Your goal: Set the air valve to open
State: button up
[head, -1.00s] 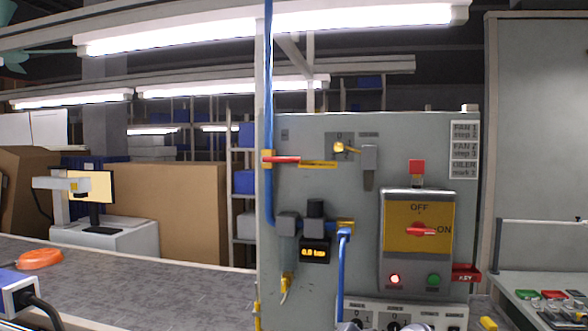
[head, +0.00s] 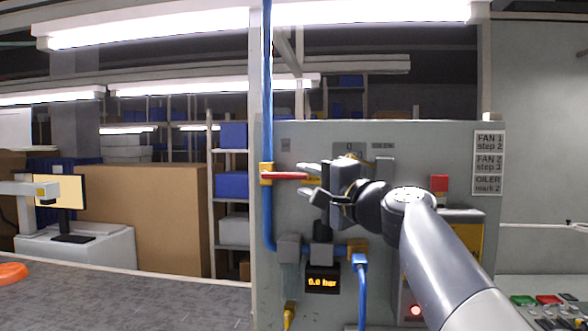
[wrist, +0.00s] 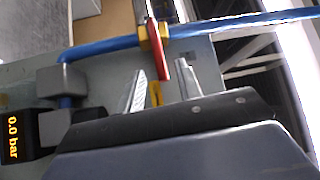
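The air valve has a brass-yellow body (head: 266,174) on the vertical blue pipe, with a red lever (head: 285,176) pointing right, across the pipe. My gripper (head: 302,179) is at the lever's free end with its two fingers apart. In the wrist view the red lever (wrist: 157,50) reaches in between the fingertips of my gripper (wrist: 163,66), with gaps visible at its sides. The valve body (wrist: 153,33) and blue pipe (wrist: 112,45) show beyond. The pressure display (head: 322,282) reads 0.0 bar.
The grey panel (head: 390,137) stands right behind the gripper. My arm covers much of the yellow switch plate (head: 468,243) and its rotary switch. A blue hose (head: 362,295) hangs below the fittings. A grey conveyor surface (head: 130,295) lies at left.

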aim_at(298, 177)
jog(key=shift+p+x, duration=0.7)
jog(key=shift+x, duration=1.7)
grip_shut()
